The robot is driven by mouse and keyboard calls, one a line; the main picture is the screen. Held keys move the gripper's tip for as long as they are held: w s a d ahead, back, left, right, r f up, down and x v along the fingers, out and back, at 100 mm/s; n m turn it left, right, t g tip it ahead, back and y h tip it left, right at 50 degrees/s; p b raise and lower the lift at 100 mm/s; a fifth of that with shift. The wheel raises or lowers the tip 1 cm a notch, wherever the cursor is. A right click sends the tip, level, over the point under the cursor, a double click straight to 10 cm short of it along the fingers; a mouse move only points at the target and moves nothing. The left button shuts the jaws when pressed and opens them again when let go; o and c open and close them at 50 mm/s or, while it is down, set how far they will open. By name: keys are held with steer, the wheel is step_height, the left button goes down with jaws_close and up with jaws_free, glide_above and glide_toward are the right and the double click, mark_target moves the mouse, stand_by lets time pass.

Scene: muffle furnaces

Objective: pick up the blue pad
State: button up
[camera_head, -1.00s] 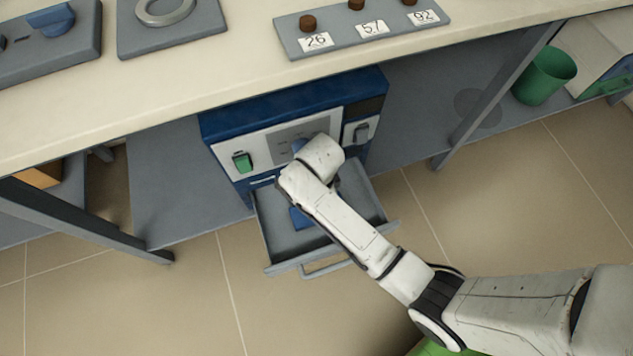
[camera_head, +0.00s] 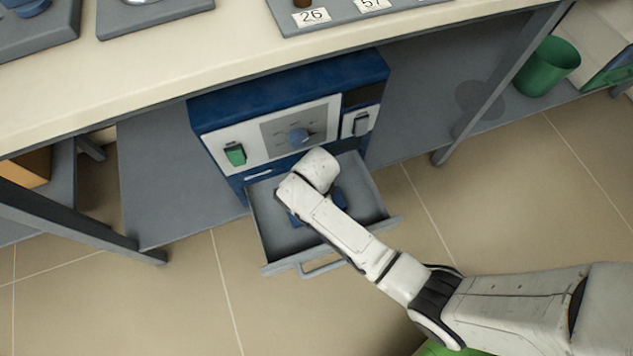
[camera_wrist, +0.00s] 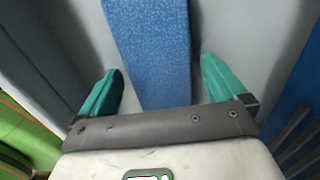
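The blue pad (camera_wrist: 152,45) lies in the open grey drawer (camera_head: 278,240) of the blue and white furnace unit. In the wrist view it is a long speckled blue strip between the fingers. In the head view only bits of blue show around my arm. My gripper (camera_wrist: 160,80) has two teal fingers spread wide, one on each side of the pad. A gap shows between each finger and the pad. In the head view my arm hangs over the drawer and hides the gripper.
The furnace unit (camera_head: 292,96) stands on a shelf under the cream worktop (camera_head: 180,85). A green bin (camera_head: 547,66) stands at the right on the shelf. Grey table legs (camera_head: 500,85) flank the unit. The tiled floor (camera_head: 190,310) in front is clear.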

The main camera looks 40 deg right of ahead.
steer(key=c, duration=1)
steer(key=shift+o, duration=0.2)
steer(key=shift+r, duration=0.15)
